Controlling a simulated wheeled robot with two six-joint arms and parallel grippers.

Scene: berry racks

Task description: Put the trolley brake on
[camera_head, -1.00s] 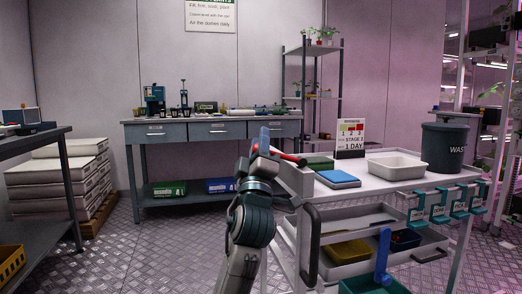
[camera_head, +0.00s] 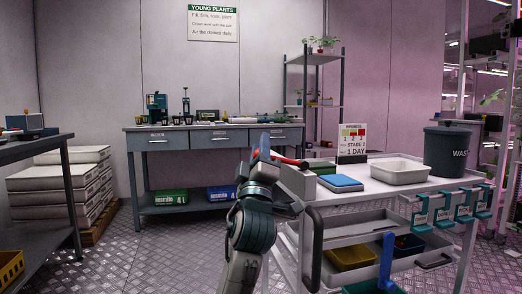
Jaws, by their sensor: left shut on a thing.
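The grey trolley (camera_head: 408,184) stands at the right, with a white top and open drawers below. A red lever (camera_head: 290,161) shows at its left end, beside my left gripper (camera_head: 267,150). My left gripper is shut on the red lever; the arm covers part of that end of the trolley. A dark push handle (camera_head: 313,250) hangs below on the same side. My right gripper is not in view.
On the trolley top are a blue-lidded box (camera_head: 340,183), a white tray (camera_head: 398,171), a stage sign (camera_head: 352,143) and a waste bin (camera_head: 447,150). A workbench (camera_head: 215,128) stands behind. Bare floor (camera_head: 165,255) lies to the left.

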